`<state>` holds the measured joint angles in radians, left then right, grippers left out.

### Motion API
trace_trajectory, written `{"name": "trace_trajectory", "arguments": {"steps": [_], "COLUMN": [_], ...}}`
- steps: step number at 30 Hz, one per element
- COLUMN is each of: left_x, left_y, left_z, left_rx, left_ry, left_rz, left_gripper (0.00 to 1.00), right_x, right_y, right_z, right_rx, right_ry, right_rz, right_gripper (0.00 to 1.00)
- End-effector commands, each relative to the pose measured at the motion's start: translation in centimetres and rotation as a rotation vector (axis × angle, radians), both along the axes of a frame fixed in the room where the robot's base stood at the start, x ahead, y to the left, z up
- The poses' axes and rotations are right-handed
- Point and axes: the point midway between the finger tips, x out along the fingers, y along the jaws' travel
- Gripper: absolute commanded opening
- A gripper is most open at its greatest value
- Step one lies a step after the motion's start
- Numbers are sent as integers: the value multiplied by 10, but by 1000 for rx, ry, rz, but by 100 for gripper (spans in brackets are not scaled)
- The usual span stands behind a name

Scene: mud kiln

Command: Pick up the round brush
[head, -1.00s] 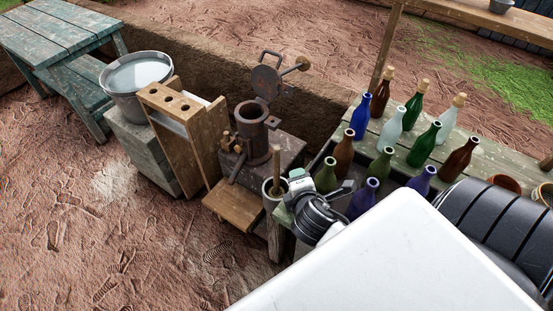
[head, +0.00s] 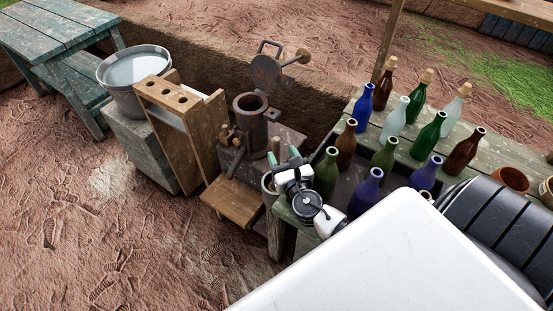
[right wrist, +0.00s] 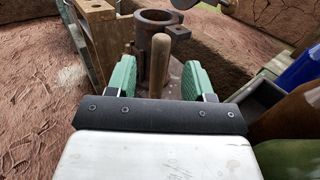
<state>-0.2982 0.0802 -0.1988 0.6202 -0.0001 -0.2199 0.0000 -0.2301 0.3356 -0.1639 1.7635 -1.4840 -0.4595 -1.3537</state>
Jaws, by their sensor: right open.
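The round brush shows as an upright wooden handle (right wrist: 150,62) in the right wrist view. In the head view the top of the handle (head: 276,146) stands just behind my right gripper (head: 283,157). The handle rises from a grey pot (head: 267,186), which is partly covered by my gripper; any bristles are hidden. My right gripper also shows in the right wrist view (right wrist: 152,78), with its two green fingers spread on either side of the handle. My left gripper is not in view.
Several glass bottles (head: 327,171) stand close to the right of my right gripper on a wooden table (head: 490,155). A rusty iron cylinder (head: 250,120) stands behind the pot. A wooden rack (head: 200,125) and a metal bucket (head: 130,78) are to the left.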

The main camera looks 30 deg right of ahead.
Motion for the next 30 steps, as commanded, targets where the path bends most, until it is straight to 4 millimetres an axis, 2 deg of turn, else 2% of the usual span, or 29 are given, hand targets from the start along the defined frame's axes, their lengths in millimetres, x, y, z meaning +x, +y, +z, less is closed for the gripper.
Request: {"name": "trace_trajectory", "arguments": {"steps": [1, 8, 16, 25, 30], "left_x": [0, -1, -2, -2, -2], "left_y": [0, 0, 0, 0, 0], "left_z": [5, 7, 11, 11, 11], "left_rx": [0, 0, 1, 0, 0], "left_ry": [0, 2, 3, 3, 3], "left_rz": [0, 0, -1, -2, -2], "left_gripper": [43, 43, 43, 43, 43], "right_x": [9, 24, 61, 66, 66], "right_y": [-2, -6, -15, -16, -16], "right_z": [5, 4, 4, 3, 3], "right_rx": [-1, 2, 3, 2, 2], "right_ry": [-3, 0, -1, 1, 1], "right_rz": [-2, -3, -3, -2, -2], "right_gripper": [52, 52, 52, 52, 28]}}
